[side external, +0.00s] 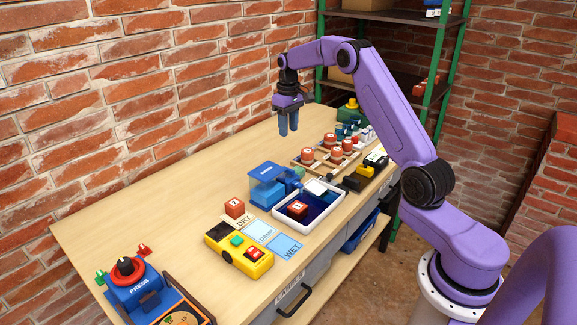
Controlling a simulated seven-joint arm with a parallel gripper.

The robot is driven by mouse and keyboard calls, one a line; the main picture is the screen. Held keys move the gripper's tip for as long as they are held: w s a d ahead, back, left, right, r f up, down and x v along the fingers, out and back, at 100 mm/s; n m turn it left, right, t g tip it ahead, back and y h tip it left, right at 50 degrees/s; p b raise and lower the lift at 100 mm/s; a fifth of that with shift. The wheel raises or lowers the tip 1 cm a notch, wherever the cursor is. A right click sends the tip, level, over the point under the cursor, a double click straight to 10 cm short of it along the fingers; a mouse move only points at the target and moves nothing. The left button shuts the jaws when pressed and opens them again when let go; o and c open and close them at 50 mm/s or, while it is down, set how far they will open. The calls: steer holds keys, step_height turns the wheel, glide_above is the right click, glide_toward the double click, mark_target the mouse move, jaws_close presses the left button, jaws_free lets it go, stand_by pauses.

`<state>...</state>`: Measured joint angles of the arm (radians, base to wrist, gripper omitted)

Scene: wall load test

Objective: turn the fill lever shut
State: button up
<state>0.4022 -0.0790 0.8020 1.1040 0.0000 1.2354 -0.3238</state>
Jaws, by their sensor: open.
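My gripper (288,122) hangs in the air over the back part of the table, its blue fingers pointing down. It is open, and nothing shows between its fingers. A blue tank (266,190) with a clear upper part stands mid-table, in front of and below my gripper in the picture. A white-rimmed tray (333,211) with a dark blue inside sits to its right and holds a red numbered block (297,209). Small blue parts show between tank and tray, but I cannot tell which is the fill lever or how it is turned.
A red block (234,208) stands by the DRY, DAMP and WET cards. A yellow box (239,250) with buttons and a blue press (137,286) are nearer. A wooden rack (312,157) of red-topped weights stands behind the tray. The left table surface is clear.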

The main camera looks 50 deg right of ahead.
mark_target(288, 172)
step_height(288, 172, down, 15)
steer(key=shift+r, duration=0.1)
stand_by(0.3)
steer(key=shift+c, duration=0.3)
jaws_close()
